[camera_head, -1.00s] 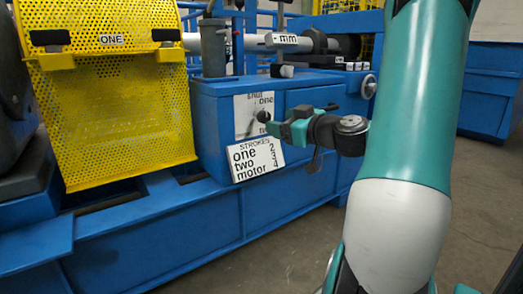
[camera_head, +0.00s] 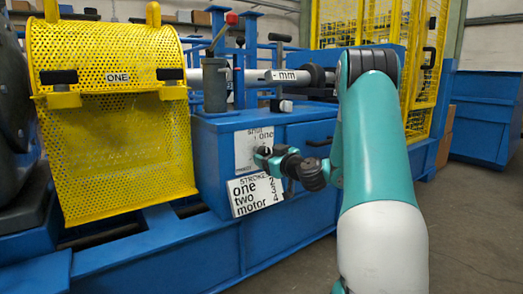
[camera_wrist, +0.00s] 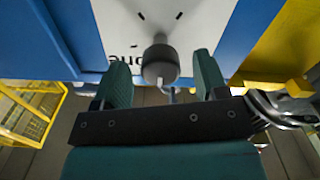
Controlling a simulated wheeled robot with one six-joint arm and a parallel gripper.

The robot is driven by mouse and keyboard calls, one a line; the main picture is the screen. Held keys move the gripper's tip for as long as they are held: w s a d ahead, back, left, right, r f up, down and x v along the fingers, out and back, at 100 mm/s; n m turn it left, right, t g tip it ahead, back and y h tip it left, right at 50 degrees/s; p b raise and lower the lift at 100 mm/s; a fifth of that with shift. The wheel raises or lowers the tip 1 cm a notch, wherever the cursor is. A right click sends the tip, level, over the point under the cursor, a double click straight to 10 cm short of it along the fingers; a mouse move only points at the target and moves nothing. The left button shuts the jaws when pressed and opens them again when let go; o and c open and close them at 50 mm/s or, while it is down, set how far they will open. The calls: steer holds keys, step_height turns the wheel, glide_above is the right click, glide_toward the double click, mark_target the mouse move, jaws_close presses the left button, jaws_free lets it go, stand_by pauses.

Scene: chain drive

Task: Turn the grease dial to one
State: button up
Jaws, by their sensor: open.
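The grease dial is a dark round knob (camera_wrist: 160,62) on a white plate (camera_head: 246,142) fixed to the blue cabinet. The word "one" shows on the plate, to the left of the knob in the wrist view. My gripper (camera_wrist: 162,74) is open, with one teal finger on each side of the knob. Gaps show between the knob and both fingers, and whether anything touches is not clear. In the head view my gripper (camera_head: 264,158) is at the plate and mostly hides the knob, so its pointing direction cannot be read.
A white "strokes" label (camera_head: 254,195) sits just below the dial plate. A yellow perforated guard (camera_head: 112,130) stands to the left. A lever with a red knob (camera_head: 231,18) rises above the cabinet. Bare floor (camera_head: 470,215) lies to the right.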

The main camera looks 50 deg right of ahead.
mark_target(265, 155)
steer(key=shift+x, duration=1.9)
steer(key=c, duration=0.9)
steer(key=shift+c, duration=0.2)
steer(key=shift+m, duration=0.3)
steer(key=m, duration=0.3)
steer(key=m+p, duration=0.1)
steer(key=m, duration=0.2)
steer(key=shift+a+m, duration=0.1)
steer(key=shift+m, duration=0.3)
steer(key=m+p, duration=0.3)
steer(key=m, duration=0.3)
steer(key=shift+a, duration=0.1)
steer(key=shift+m, duration=0.4)
